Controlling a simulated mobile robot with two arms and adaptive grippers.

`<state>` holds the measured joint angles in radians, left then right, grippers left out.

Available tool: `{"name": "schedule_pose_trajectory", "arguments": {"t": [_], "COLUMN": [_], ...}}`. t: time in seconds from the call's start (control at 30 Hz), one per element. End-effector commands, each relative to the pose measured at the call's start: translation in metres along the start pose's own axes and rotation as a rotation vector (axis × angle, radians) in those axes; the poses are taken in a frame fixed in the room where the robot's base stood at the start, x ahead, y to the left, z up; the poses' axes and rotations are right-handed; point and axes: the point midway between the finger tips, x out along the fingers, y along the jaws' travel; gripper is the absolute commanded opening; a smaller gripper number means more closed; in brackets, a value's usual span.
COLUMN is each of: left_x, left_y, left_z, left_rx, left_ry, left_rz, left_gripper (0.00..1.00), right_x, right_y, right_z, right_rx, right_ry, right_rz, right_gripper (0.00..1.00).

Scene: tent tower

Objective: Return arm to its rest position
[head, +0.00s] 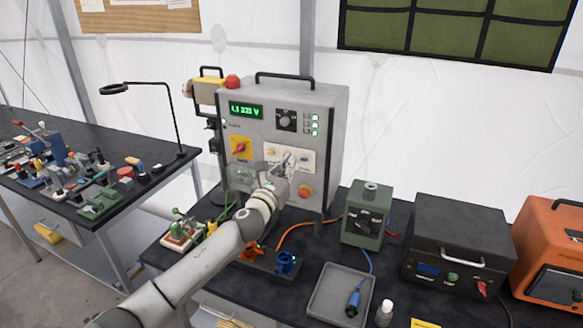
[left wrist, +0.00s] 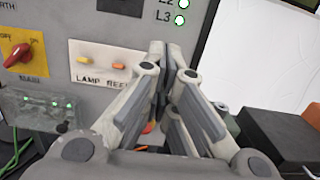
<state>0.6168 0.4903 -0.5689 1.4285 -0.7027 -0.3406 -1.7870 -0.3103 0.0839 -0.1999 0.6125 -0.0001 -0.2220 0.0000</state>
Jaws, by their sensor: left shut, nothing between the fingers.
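My left arm reaches in from the lower left in the head view. Its gripper (head: 287,162) is in front of the grey control cabinet (head: 330,112), near the white panel with small orange switches. In the left wrist view the gripper (left wrist: 163,48) has its fingers together, with nothing between them. The white switch panel (left wrist: 100,65) labelled LAMP is left of the fingers in that view. Whether the fingertips touch the cabinet I cannot tell. My right gripper is in neither view.
The cabinet has a lit display (head: 246,110), a yellow-backed red switch (head: 240,148) and a red button (head: 306,191). A green box (head: 366,214), a grey tray (head: 341,297), a black case (head: 457,246) and an orange unit (head: 552,255) stand to the right. A cluttered bench stands left.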

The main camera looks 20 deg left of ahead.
Motion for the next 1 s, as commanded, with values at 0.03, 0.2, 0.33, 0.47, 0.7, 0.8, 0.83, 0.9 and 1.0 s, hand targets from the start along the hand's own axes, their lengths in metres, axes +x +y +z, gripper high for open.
{"name": "schedule_pose_trajectory", "arguments": {"t": [0.03, 0.2, 0.33, 0.47, 0.7, 0.8, 0.83, 0.9, 1.0], "left_x": [0.0, 0.0, 0.0, -0.002, -0.054, -0.098, -0.112, -0.147, -0.202], "left_y": [0.0, 0.0, 0.0, -0.001, -0.015, -0.021, -0.022, -0.026, -0.031], "left_z": [0.0, 0.0, 0.0, -0.002, -0.056, -0.092, -0.102, -0.125, -0.155], "left_rx": [0.0, 0.0, 0.001, -0.015, -0.477, -0.813, -0.912, -1.136, -1.437], "left_ry": [0.0, 0.0, 0.0, 0.003, 0.105, 0.176, 0.196, 0.238, 0.286], "left_rz": [0.0, 0.0, 0.0, 0.003, 0.122, 0.248, 0.291, 0.403, 0.59], "left_gripper": [0.0, 0.0, 0.0, 0.0, 0.0, 0.0, 0.0, 0.0, 0.0], "right_x": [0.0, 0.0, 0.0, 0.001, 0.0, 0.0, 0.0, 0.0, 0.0], "right_y": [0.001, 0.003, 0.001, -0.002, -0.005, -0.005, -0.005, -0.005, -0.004], "right_z": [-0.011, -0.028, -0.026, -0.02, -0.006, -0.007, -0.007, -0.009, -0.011], "right_rx": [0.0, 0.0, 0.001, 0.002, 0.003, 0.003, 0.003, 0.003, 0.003], "right_ry": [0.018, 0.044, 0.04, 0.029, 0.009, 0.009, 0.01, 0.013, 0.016], "right_rz": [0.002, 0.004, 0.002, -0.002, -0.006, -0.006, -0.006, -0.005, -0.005], "right_gripper": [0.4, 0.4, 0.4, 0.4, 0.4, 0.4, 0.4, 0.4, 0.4]}}
